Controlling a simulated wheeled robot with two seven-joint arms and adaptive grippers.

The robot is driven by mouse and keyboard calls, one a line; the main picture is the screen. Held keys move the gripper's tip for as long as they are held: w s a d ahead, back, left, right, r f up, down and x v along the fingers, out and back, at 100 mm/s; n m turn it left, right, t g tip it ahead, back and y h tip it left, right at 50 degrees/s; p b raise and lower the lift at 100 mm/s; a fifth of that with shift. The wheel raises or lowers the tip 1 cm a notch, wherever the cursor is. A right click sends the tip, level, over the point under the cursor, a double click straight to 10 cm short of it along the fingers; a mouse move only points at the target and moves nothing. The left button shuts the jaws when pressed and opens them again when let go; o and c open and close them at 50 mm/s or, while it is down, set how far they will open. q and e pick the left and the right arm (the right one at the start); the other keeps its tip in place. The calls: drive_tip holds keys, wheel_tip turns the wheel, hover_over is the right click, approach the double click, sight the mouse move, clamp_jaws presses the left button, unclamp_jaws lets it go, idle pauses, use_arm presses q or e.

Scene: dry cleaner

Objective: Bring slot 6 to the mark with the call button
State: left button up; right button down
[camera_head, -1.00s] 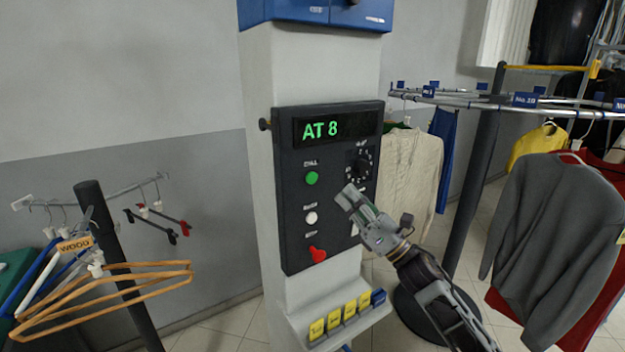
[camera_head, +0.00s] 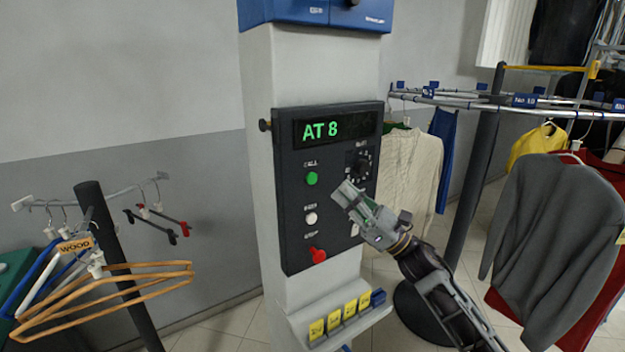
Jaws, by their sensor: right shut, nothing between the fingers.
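The dark control panel (camera_head: 290,235) is on the white column, and its display (camera_head: 335,129) reads "AT 8" in green. The green call button (camera_head: 312,178) is at the panel's left. A black selector dial (camera_head: 361,166) is at the upper right; its setting is too small to read. My right gripper (camera_head: 343,193) is shut and empty, in front of the panel just below the dial and right of the green button. I cannot tell whether it touches the panel. My left gripper is out of view.
A conveyor rail (camera_head: 465,100) with blue number tags and hanging clothes is at the right, with a grey sweater (camera_head: 555,235) nearest. A rack with wooden hangers (camera_head: 120,285) stands at the left. Yellow tags (camera_head: 333,320) sit on the column's ledge.

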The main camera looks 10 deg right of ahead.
sight(312, 178)
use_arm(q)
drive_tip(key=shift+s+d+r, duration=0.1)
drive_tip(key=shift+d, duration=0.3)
use_arm(e)
drive_tip(key=shift+w+a, duration=0.45)
drive_tip(key=shift+w, duration=0.85)
drive_tip(key=shift+w+a, duration=0.5)
drive_tip(key=shift+w, duration=0.75)
drive_tip(key=shift+w+a, duration=0.45)
drive_tip(key=shift+w, duration=0.85)
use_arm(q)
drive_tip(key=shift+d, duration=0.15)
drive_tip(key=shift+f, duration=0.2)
use_arm(e)
drive_tip(key=shift+w, duration=0.15)
use_arm(q)
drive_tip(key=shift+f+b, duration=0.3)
drive_tip(key=shift+b, duration=0.15)
use_arm(e)
drive_tip(key=shift+w+a, duration=0.15)
drive_tip(key=shift+w, duration=0.1)
